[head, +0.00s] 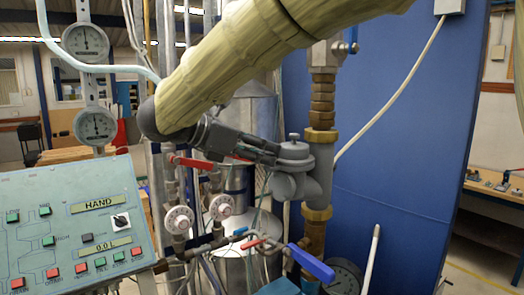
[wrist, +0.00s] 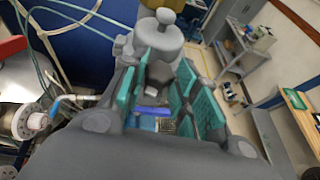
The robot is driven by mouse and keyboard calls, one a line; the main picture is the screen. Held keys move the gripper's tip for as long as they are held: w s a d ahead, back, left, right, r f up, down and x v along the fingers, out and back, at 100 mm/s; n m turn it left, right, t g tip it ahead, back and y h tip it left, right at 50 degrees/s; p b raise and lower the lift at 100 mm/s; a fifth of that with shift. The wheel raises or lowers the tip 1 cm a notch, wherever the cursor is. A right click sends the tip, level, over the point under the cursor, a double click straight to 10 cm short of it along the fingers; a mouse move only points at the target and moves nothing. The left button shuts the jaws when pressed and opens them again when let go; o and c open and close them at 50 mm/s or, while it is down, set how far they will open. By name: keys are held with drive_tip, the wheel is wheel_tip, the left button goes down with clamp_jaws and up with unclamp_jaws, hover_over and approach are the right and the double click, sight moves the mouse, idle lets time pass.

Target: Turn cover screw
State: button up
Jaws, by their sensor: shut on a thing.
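A grey meter body (head: 296,182) with a round lid and a small top knob sits in a vertical brass pipe line. It also shows in the wrist view (wrist: 158,42), at the far end of the fingers. My gripper (head: 272,152) reaches it from the left, level with the lid. In the wrist view my gripper (wrist: 153,68) has its teal-padded fingers on either side of the meter's near side, shut on a part there. A small grey stub, seemingly the cover screw (wrist: 152,88), shows between the fingers. The exact contact is partly hidden by the fingers.
A blue-handled valve (head: 312,262) and a red lever (head: 250,244) lie below the meter. Two round dials (head: 179,219) stand left of it. A green control panel (head: 75,225) is at left. A blue wall panel (head: 410,130) stands behind.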

drive_tip(key=shift+s+f+n+t+y+b, duration=0.1)
drive_tip(key=shift+n+t+y+b, duration=0.3)
drive_tip(key=shift+b, duration=1.1)
drive_tip(key=shift+t+b, duration=0.4)
drive_tip(key=shift+b, duration=0.25)
drive_tip(key=n+b, duration=0.1)
drive_tip(key=b, duration=0.1)
drive_tip(key=n+t+y+b, duration=0.1)
drive_tip(key=b, duration=0.1)
drive_tip(key=shift+s+d+t+b, duration=0.15)
drive_tip(key=shift+s+t+b, duration=0.05)
drive_tip(key=shift+t+b, duration=0.15)
drive_tip(key=n+t+y+b, duration=0.1)
drive_tip(key=b, duration=0.1)
drive_tip(key=n+y+b, duration=0.1)
drive_tip(key=b, duration=0.2)
drive_tip(key=shift+s+d+t, duration=0.15)
drive_tip(key=shift+d+t, duration=0.05)
drive_tip(key=shift+t, duration=0.15)
drive_tip(key=n+y+b, duration=0.1)
drive_tip(key=n+t+y+b, duration=0.1)
drive_tip(key=b, duration=0.1)
drive_tip(key=shift+s+d+r, duration=0.15)
drive_tip(key=shift+r, duration=0.05)
drive_tip(key=shift+r+n, duration=0.1)
drive_tip(key=shift+n, duration=0.2)
drive_tip(key=o, duration=1)
drive_tip(key=shift+y, duration=0.3)
